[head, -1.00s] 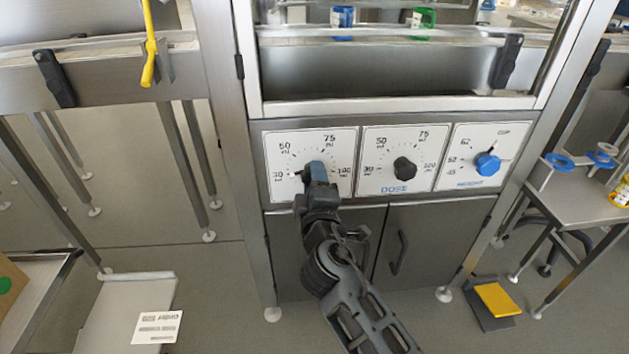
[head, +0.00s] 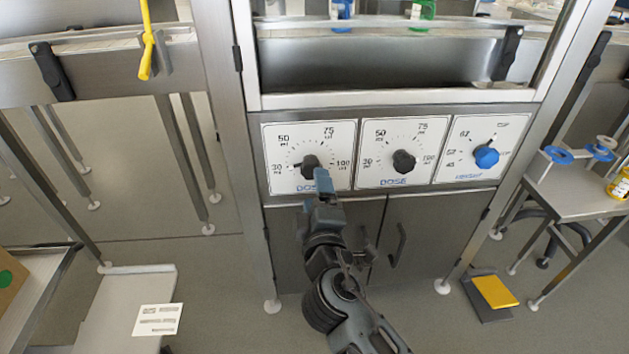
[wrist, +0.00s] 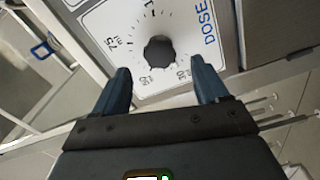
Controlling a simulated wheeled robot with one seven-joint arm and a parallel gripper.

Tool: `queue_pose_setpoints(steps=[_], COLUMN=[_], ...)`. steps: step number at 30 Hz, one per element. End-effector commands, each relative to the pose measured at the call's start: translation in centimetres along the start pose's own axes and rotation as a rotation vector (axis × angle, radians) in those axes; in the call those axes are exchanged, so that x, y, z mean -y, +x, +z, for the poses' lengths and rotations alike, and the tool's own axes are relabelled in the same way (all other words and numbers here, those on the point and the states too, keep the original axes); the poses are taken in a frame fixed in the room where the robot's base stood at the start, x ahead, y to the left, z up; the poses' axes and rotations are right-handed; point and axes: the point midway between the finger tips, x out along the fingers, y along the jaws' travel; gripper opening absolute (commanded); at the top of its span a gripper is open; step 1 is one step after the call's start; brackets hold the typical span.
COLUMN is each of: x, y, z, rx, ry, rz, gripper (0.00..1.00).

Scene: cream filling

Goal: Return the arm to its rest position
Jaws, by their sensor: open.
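My gripper (head: 323,178) is in front of the left dose dial panel (head: 341,140), just below and right of its black knob (head: 310,166). In the wrist view the two blue fingers of my gripper (wrist: 163,90) are apart with nothing between them. The black knob (wrist: 159,52) shows beyond the fingertips, clear of them. In the head view its pointer is toward the left, near the 30 mark. My arm reaches up from the bottom of the head view.
A second dose dial (head: 403,162) and a blue height knob (head: 486,157) sit to the right. Cabinet doors with handles (head: 398,244) are below. A yellow pedal (head: 494,292) is on the floor at right, and a side table (head: 575,199) stands at far right.

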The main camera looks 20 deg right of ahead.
Motion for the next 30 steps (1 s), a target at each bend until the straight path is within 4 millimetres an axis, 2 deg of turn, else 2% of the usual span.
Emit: queue_pose_setpoints(steps=[6,22,26,30], x=[0.0,0.4,2.4,5.2], y=[-1.5,-2.0,-4.5,-9.5], z=[0.0,0.3,1.8,4.3], rx=[-0.001,-0.004,-0.023,-0.055], ry=[0.001,0.009,0.062,0.18], rz=[0.0,-0.012,-0.075,-0.183], gripper=[0.73,0.73,0.73,0.73])
